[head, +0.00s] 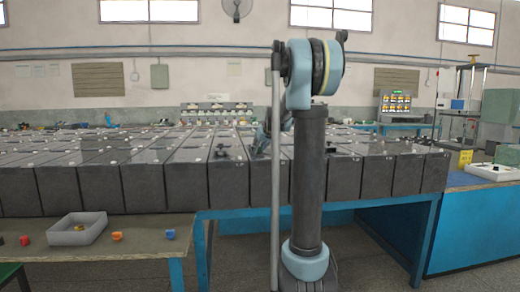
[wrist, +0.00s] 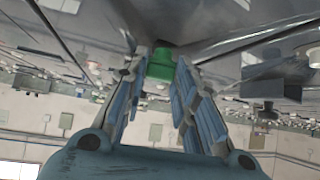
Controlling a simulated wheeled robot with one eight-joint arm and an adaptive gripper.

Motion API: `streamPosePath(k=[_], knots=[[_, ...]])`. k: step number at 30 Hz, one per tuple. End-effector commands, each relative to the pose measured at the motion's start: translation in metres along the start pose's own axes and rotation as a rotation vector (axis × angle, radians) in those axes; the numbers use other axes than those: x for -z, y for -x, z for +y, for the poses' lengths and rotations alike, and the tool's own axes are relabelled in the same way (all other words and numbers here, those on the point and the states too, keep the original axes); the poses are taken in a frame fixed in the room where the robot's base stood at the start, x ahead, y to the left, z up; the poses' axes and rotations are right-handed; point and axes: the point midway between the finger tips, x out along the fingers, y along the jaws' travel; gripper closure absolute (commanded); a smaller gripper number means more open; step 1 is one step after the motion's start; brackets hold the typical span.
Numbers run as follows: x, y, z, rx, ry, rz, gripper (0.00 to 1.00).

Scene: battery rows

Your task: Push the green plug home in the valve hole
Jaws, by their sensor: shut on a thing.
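The green plug (wrist: 160,63) shows in the wrist view between the tips of my gripper (wrist: 160,72), which is shut on it. The plug is right by a dark grey battery top (wrist: 215,28). I cannot tell whether it touches the top or sits in a hole, because the valve hole is not visible. In the head view my arm stands in front of the rows and hides the plug and most of my gripper. Long rows of dark grey batteries (head: 145,186) stand on a blue-framed table (head: 250,213).
A bench (head: 140,232) at the lower left holds a grey tray (head: 76,234), an orange piece (head: 117,236), a blue piece (head: 170,234) and a red piece (head: 25,240). Small black fittings (head: 221,152) stand up from the batteries. A blue cabinet (head: 475,232) is at right.

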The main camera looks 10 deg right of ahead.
Motion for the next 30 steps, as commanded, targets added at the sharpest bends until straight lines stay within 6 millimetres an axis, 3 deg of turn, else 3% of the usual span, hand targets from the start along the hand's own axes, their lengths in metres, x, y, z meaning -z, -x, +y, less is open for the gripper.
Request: streamPosePath(k=[30], knots=[[-0.0077, -0.0065, -0.0002, 0.000, 0.000, 0.000, 0.87]])
